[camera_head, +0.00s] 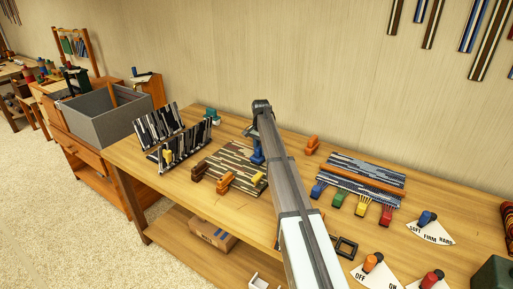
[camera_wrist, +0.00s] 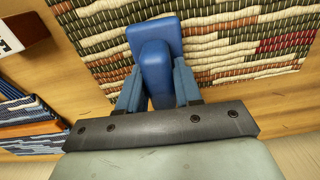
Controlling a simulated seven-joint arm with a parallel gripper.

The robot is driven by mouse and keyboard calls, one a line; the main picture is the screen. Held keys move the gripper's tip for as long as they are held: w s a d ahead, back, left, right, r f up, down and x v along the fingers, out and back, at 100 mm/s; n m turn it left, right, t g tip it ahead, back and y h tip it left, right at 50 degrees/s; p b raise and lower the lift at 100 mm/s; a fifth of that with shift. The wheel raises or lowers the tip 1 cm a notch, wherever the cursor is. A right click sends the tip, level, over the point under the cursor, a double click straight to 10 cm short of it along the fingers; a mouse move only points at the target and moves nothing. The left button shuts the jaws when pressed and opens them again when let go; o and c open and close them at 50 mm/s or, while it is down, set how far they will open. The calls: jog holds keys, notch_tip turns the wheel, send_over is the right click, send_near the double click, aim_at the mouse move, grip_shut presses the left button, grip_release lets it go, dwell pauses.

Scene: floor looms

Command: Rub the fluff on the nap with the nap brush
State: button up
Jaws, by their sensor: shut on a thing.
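My gripper (camera_wrist: 158,82) is shut on a blue block-shaped tool with a handle, which I take to be the nap brush (camera_wrist: 160,38). The brush head lies over the edge of a woven striped mat, the nap (camera_wrist: 225,35); I cannot tell whether it touches. In the head view the nap (camera_head: 222,160) lies on the bench, and a blue part (camera_head: 257,153) shows at its right end beside my arm. A dark red patch (camera_wrist: 285,42) shows on the nap in the wrist view. I cannot make out the fluff for certain.
Orange (camera_head: 226,181) and brown (camera_head: 198,171) blocks stand at the nap's front edge. A dark slotted rack (camera_head: 160,130) is left. A blue striped weave (camera_head: 365,168) with coloured clips is right, near dials and switches. A grey bin (camera_head: 100,118) stands beyond the bench's left end.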

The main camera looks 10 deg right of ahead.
jog(key=shift+s+a, duration=0.65)
jog(key=shift+s, duration=0.05)
jog(key=shift+a, duration=0.3)
jog(key=shift+w+a, duration=3.5)
jog(key=shift+w, duration=0.15)
jog(key=shift+s+d, duration=3.6)
jog(key=shift+s, duration=0.1)
jog(key=shift+r, duration=4.15)
